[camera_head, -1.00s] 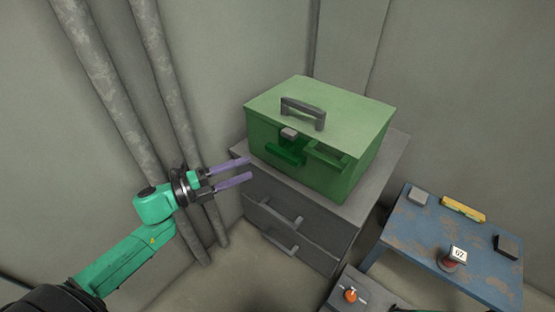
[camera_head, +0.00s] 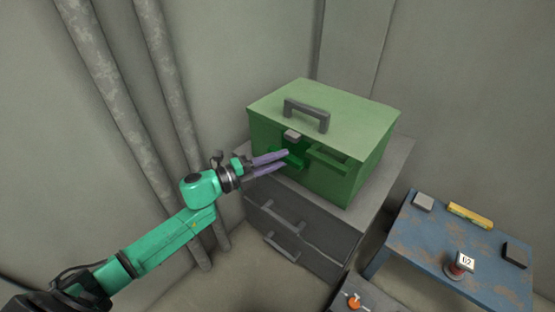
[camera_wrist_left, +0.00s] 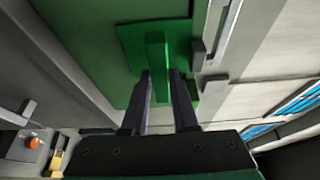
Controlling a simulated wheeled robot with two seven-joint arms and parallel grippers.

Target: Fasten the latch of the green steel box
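The green steel box (camera_head: 350,113) stands with its lid down on a grey drawer cabinet. On its front is a brighter green latch plate, partly covered by my fingers in the head view; the wrist view shows its raised green lever (camera_wrist_left: 156,52). A grey catch (camera_head: 292,135) sits at the lid's edge just above; it also shows in the left wrist view (camera_wrist_left: 197,55). My left gripper (camera_head: 286,160) is open at the box front, its purple fingertips on either side of the lever's end. Whether they touch it I cannot tell. My right gripper is out of view.
The grey cabinet (camera_head: 290,240) has drawer handles below the box. A blue table (camera_head: 425,240) at right holds a grey block, a yellow item, a dark block and an item labelled 62. A low grey unit (camera_head: 365,300) bears an orange knob. Pipes run along the left wall.

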